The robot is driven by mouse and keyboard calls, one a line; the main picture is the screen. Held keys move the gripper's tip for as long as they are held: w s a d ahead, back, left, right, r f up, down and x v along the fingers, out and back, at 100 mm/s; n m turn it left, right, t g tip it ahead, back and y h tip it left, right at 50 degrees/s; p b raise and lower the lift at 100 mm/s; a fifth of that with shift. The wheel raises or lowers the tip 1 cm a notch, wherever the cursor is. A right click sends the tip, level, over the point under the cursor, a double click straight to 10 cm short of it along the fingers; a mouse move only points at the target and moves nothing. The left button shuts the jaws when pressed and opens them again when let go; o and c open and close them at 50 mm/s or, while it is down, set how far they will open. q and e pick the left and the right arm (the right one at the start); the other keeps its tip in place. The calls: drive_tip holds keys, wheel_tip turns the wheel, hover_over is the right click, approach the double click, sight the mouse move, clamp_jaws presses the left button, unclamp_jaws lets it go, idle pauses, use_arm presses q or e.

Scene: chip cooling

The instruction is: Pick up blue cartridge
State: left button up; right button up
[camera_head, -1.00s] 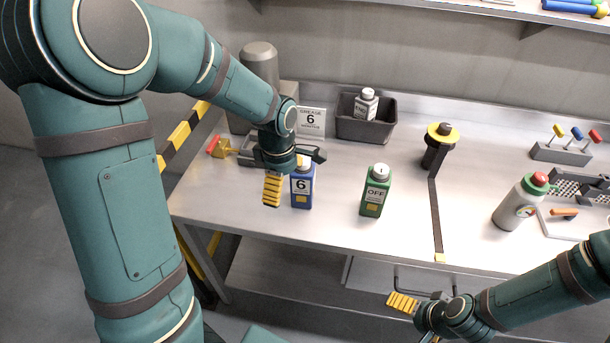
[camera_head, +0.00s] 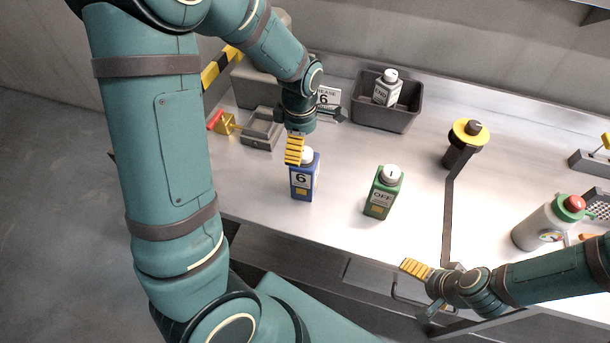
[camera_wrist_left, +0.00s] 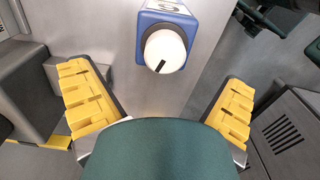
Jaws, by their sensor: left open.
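The blue cartridge (camera_head: 303,182) stands upright near the table's front edge, with a white cap and a label reading 6. My left gripper (camera_head: 316,136) is open and empty, above and just behind it. One yellow-padded finger overlaps the cartridge's cap in the head view. In the left wrist view the blue cartridge (camera_wrist_left: 150,20) shows its white cap at top centre, beyond the open left gripper (camera_wrist_left: 158,104), between the lines of its two yellow fingers. My right gripper (camera_head: 425,290) is at the front edge, its fingers apart, with nothing seen between them.
A green bottle (camera_head: 382,197) labelled OFF stands right of the cartridge. Behind are a dark bin (camera_head: 372,118) holding a white-capped bottle and a sign reading 6 (camera_head: 328,97). A black-and-yellow fixture (camera_head: 460,150) and grey canister (camera_head: 538,228) stand right.

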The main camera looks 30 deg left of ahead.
sight(305, 163)
use_arm(q)
drive_tip(key=shift+f, duration=0.85)
drive_tip(key=shift+d+f, duration=0.2)
drive_tip(key=shift+f, duration=0.7)
drive_tip(key=shift+d+f, duration=0.15)
drive_tip(key=shift+f, duration=0.7)
drive_tip(key=shift+d+f, duration=0.2)
drive_tip(key=shift+f, duration=0.7)
drive_tip(key=c, duration=1.3)
